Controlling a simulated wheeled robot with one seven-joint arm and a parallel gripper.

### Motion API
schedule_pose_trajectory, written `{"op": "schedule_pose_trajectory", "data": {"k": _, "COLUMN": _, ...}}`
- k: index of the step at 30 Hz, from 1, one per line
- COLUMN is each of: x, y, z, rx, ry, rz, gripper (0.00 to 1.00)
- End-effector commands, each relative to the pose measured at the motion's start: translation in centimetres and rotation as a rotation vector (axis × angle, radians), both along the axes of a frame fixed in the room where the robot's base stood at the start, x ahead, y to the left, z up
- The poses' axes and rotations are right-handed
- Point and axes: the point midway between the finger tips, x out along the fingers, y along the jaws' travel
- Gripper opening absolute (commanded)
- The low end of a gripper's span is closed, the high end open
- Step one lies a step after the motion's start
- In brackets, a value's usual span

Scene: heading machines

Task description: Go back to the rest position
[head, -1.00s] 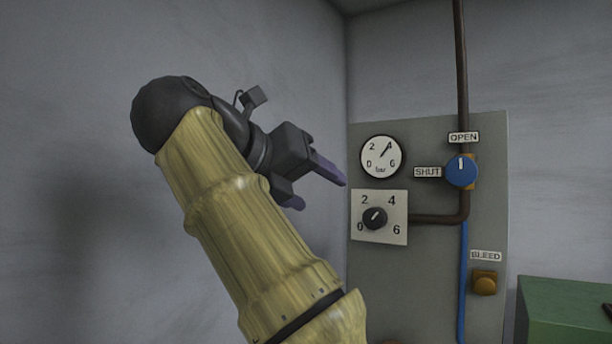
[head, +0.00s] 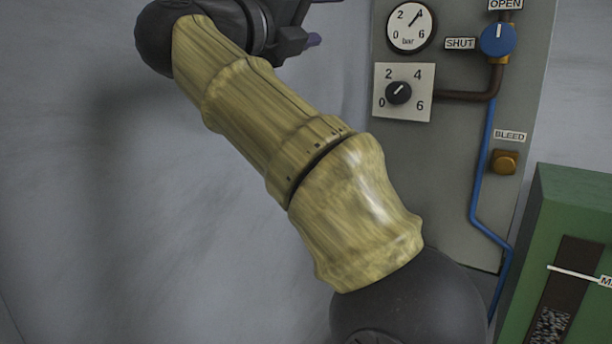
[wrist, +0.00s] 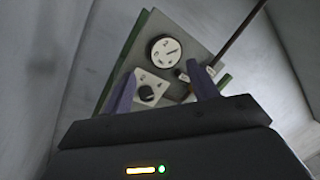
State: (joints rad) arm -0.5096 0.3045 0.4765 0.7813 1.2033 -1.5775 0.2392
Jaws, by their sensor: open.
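My gripper (head: 312,40) is at the top of the head view, left of the grey panel and partly cut off by the upper edge. In the wrist view its two purple fingers (wrist: 163,92) stand apart with nothing held between them, and the panel shows beyond them. My yellow arm runs from the upper left down to the lower right of the head view.
A green machine (head: 570,215) stands at the right. Open space lies before the left wall.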

Motion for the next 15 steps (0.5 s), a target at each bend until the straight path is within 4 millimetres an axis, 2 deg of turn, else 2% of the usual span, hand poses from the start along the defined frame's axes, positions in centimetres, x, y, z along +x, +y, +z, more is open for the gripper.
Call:
{"op": "schedule_pose_trajectory", "data": {"k": 5, "x": 3.5, "y": 2.6, "z": -0.3, "rx": -0.412, "ry": -0.009, "rz": 0.043, "gripper": 0.59}}
{"op": "schedule_pose_trajectory", "data": {"k": 8, "x": 5.7, "y": 4.4, "z": -2.0, "rx": -0.641, "ry": 0.025, "rz": 0.085, "gripper": 0.59}}
{"op": "schedule_pose_trajectory", "data": {"k": 11, "x": 8.0, "y": 6.0, "z": -5.0, "rx": -0.863, "ry": 0.088, "rz": 0.136, "gripper": 0.59}}
{"op": "schedule_pose_trajectory", "data": {"k": 14, "x": 10.1, "y": 7.0, "z": -9.2, "rx": -1.076, "ry": 0.177, "rz": 0.201, "gripper": 0.59}}
{"op": "schedule_pose_trajectory", "data": {"k": 15, "x": 10.9, "y": 7.3, "z": -11.3, "rx": -1.157, "ry": 0.218, "rz": 0.232, "gripper": 0.59}}
